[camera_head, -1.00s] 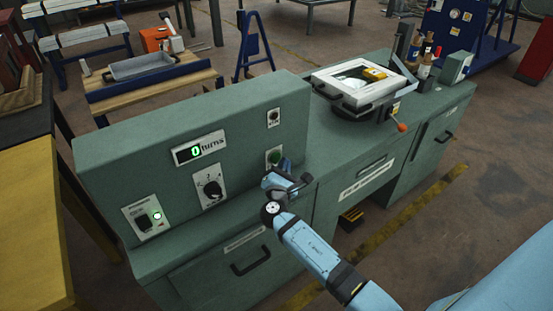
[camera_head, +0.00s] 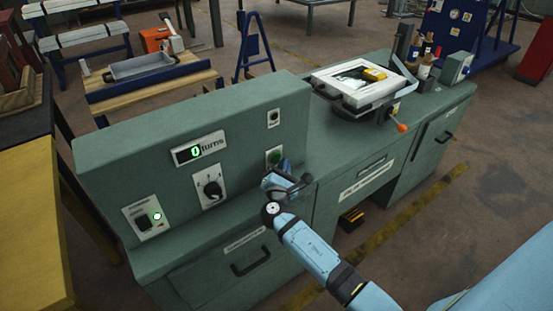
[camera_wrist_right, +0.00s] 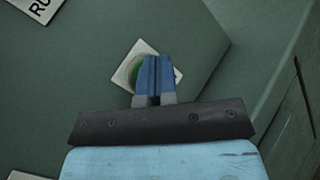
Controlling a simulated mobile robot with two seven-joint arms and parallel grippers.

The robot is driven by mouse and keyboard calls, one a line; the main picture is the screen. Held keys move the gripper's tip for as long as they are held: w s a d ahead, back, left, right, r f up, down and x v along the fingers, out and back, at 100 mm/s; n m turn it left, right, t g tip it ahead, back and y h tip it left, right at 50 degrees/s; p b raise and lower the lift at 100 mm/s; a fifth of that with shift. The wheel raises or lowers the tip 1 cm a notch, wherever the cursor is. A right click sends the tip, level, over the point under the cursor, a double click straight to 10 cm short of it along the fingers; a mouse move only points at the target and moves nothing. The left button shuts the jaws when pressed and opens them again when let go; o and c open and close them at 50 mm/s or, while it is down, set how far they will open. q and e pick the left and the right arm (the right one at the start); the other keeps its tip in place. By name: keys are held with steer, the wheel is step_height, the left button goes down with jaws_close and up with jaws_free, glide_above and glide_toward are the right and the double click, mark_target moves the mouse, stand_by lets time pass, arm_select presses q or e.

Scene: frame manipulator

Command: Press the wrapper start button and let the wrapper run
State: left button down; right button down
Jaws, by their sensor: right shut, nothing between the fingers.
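The green start button (camera_head: 274,156) sits on a pale square plate on the front of the green wrapper cabinet (camera_head: 130,160). My right gripper (camera_head: 283,176) is in front of and just below it in the head view. In the right wrist view, the blue fingers (camera_wrist_right: 154,78) are shut, empty, and overlap the button (camera_wrist_right: 134,72), hiding much of it. I cannot tell whether they touch it. The display (camera_head: 199,149) reads 0 turns. My left gripper is out of view.

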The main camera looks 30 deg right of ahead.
steer(key=shift+w, duration=0.15)
stand_by(0.6)
steer(key=shift+w, duration=0.3)
